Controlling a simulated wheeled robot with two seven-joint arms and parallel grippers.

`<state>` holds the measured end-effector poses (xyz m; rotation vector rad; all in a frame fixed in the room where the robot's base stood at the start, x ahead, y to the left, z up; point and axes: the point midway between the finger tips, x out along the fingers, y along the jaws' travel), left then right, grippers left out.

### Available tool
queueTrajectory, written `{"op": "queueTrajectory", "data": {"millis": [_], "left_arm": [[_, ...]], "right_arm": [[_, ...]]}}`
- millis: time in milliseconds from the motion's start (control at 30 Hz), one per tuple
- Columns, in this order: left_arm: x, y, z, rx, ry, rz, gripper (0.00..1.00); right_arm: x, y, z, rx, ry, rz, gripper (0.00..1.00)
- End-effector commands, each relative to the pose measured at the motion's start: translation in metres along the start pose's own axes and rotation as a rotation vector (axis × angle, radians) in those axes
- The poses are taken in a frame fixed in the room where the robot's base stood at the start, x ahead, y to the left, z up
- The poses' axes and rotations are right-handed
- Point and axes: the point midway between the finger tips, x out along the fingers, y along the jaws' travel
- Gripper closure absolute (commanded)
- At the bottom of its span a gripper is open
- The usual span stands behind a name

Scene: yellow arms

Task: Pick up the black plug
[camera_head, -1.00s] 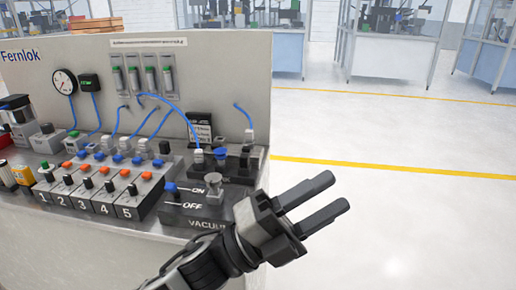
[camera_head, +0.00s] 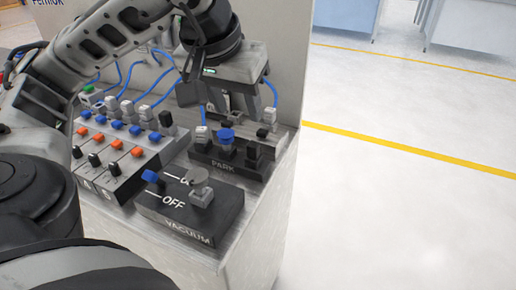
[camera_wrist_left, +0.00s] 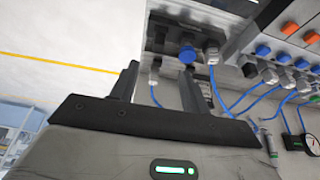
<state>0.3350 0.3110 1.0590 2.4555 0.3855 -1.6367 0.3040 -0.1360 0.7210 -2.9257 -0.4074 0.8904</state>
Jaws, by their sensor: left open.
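A black plug (camera_head: 254,152) appears to stand upright at the right end of the PARK block (camera_head: 222,167), beside a blue-topped plug (camera_head: 226,140) and a grey plug (camera_head: 202,135). In the left wrist view the black plug (camera_wrist_left: 157,40) shows dark, above and between the fingertips. My left gripper (camera_head: 237,101) is open and empty, fingers pointing down, behind and above the PARK block. It also shows in the left wrist view (camera_wrist_left: 158,80), with a grey connector (camera_wrist_left: 155,70) and the blue-topped plug (camera_wrist_left: 187,55) near its fingers. My right gripper is out of view.
A VACUUM block (camera_head: 190,212) with a blue switch and a grey knob stands in front. A switch panel (camera_head: 125,150) with blue, orange and black knobs is to the left. Blue hoses (camera_head: 272,92) run near my gripper. The bench ends at the right, with open floor beyond.

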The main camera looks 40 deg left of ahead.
Motion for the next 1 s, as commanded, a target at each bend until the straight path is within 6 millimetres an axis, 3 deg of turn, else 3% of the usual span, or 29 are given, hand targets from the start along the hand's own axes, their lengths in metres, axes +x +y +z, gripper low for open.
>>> {"op": "queueTrajectory", "data": {"millis": [100, 300, 567, 800, 1000], "left_arm": [[0.031, 0.0, 0.002, -0.001, -0.006, -0.002, 0.54], [0.066, 0.001, 0.001, -0.002, -0.006, 0.001, 0.54], [0.084, 0.001, 0.0, -0.001, -0.005, 0.003, 0.54], [0.119, 0.001, -0.003, -0.003, -0.007, 0.004, 0.54], [0.129, 0.002, -0.003, -0.001, -0.003, 0.006, 0.54]], "right_arm": [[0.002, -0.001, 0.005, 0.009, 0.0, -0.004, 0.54], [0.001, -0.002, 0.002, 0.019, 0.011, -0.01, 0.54], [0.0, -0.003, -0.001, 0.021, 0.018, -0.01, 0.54], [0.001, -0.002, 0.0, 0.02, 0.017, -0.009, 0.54], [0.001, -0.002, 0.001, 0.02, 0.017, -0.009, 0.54]]}}
